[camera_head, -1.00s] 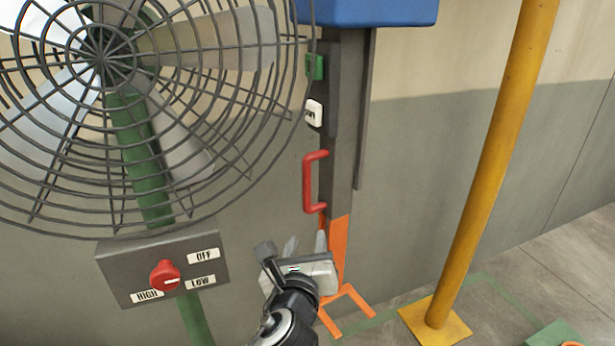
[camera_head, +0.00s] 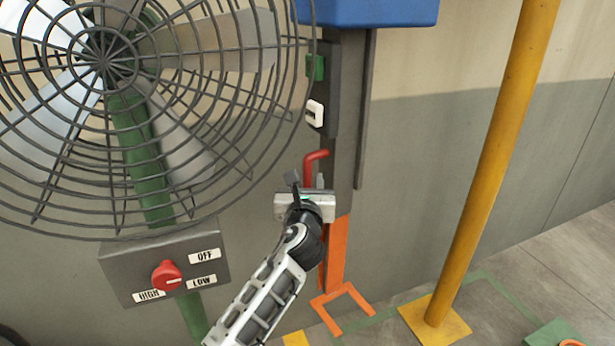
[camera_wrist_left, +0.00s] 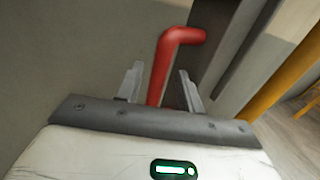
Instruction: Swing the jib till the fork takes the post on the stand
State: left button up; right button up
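The jib (camera_head: 345,120) is a dark upright member under a blue housing, with an orange lower part. The orange fork (camera_head: 343,298) is a U shape low over the floor, its open end towards me. A red handle (camera_head: 316,156) sits on the jib. My left gripper (camera_head: 307,182) is at the handle and hides its lower part. In the left wrist view the red handle (camera_wrist_left: 162,70) stands between the two parted fingers, with gaps on both sides. A green stand (camera_head: 550,335) is at the bottom right corner, with an orange piece (camera_head: 572,343) on it, cut off by the frame.
A caged fan (camera_head: 105,60) fills the upper left, above a grey box (camera_head: 130,262) with a red knob. A yellow pole (camera_head: 495,160) with a floor plate stands between jib and stand. A wall is close behind. Green lines mark the floor.

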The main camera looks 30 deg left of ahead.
pick_arm(q)
jog(key=shift+x, duration=1.25)
grip_shut()
jog(key=shift+d, duration=0.1)
jog(key=shift+s, duration=0.1)
